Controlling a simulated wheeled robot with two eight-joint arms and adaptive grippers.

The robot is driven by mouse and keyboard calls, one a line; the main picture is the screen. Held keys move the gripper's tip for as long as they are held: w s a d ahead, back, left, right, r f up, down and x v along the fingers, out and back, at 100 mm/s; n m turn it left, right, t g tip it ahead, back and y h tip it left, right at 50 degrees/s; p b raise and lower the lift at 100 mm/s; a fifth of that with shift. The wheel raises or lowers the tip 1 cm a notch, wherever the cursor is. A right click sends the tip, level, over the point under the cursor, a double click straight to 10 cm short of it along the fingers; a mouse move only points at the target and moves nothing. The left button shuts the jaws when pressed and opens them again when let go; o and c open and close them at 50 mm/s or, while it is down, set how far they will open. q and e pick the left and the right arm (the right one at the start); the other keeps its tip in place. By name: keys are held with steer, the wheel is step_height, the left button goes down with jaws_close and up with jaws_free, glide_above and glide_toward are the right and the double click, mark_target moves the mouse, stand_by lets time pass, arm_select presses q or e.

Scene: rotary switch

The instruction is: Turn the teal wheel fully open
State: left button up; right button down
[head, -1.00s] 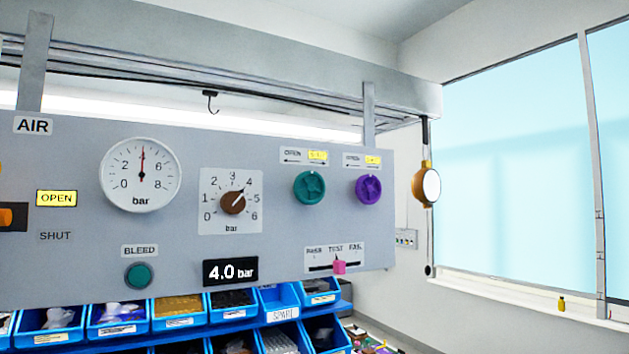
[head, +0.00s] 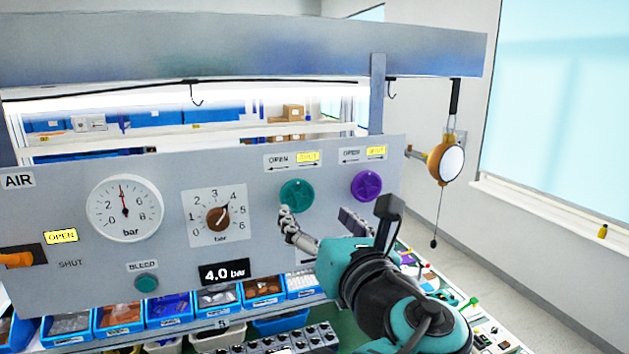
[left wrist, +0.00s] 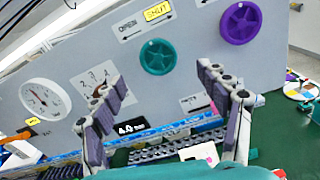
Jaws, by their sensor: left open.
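The teal wheel (head: 296,195) is on the grey panel (head: 95,280), under a label (head: 292,159) reading OPEN and a yellow-lit SHUT, with an arrow. My left gripper (head: 321,224) is open and empty, in front of the panel just below and right of the wheel. In the left wrist view the teal wheel (left wrist: 158,57) shows beyond and above the gap between the spread fingers (left wrist: 161,85). The fingers appear apart from it. My right gripper is not in view.
A purple wheel (head: 367,186) is close on the right of the teal one. A pressure gauge (head: 125,209), brown knob (head: 219,218) and 4.0 bar display (head: 224,272) are to the left. Blue bins (head: 171,308) lie below. A hanging round yellow device (head: 446,161) is right of the panel.

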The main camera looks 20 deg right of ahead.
mark_target(298, 196)
arm_select(q)
steer(key=w, duration=0.4)
steer(key=w+p, duration=0.1)
steer(key=w, duration=0.2)
steer(key=shift+w+a, duration=0.1)
steer(key=shift+a, duration=0.15)
steer(key=shift+w+a, duration=0.15)
steer(key=shift+w, duration=0.1)
steer(key=c, duration=1.2)
